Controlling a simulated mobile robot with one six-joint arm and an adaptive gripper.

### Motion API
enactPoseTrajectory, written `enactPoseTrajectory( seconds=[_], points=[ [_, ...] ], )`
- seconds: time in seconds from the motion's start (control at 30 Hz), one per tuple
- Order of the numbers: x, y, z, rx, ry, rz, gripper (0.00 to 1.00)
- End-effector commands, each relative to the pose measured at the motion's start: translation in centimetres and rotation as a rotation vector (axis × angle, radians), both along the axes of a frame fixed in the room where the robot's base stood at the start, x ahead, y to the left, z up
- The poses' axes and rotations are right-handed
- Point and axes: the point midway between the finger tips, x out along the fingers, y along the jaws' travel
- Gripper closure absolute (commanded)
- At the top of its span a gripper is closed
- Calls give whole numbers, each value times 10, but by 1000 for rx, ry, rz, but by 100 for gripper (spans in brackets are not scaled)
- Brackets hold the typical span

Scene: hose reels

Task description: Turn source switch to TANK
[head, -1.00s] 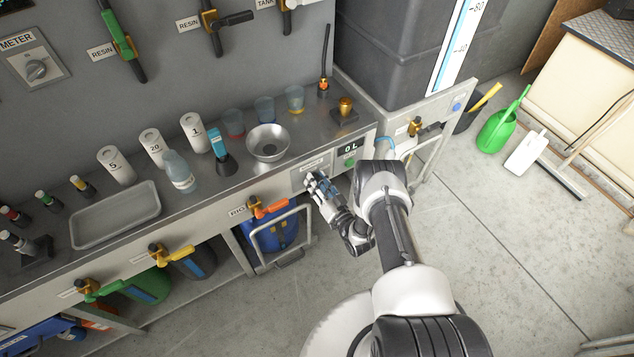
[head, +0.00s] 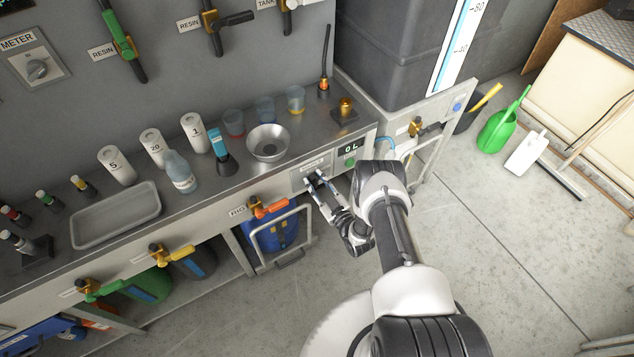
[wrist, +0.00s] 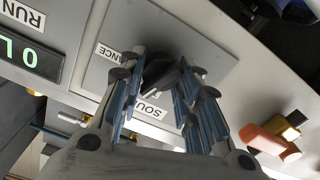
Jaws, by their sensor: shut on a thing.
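The source switch is a black rotary knob (wrist: 160,74) on a grey plate in the bench's front panel. A label reading "SOU", partly covered, is beside it, and another ending in "ANCE" is on the same plate. My gripper (wrist: 161,80) has a blue-padded finger on each side of the knob and is shut on it. In the head view my gripper (head: 317,178) is at the panel, left of the "0 L" display (head: 348,148). The fingers and arm hide much of the knob there, and I cannot read which position it points to.
The display (wrist: 30,55) and a "RUN" label are left of the plate in the wrist view. An orange-handled valve (head: 270,208) is left of my gripper, above a blue drum (head: 278,235). A steel bowl (head: 268,142) stands on the bench above.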

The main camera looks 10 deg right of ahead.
Motion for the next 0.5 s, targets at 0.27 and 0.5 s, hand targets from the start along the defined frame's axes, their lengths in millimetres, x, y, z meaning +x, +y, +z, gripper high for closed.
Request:
enactPoseTrajectory(
  seconds=[0.27, 0.5],
  points=[
    [-1, 1, -2, -230, -71, 1, 93],
    [-1, 1, -2, -377, -119, 2, 93]
  ],
)
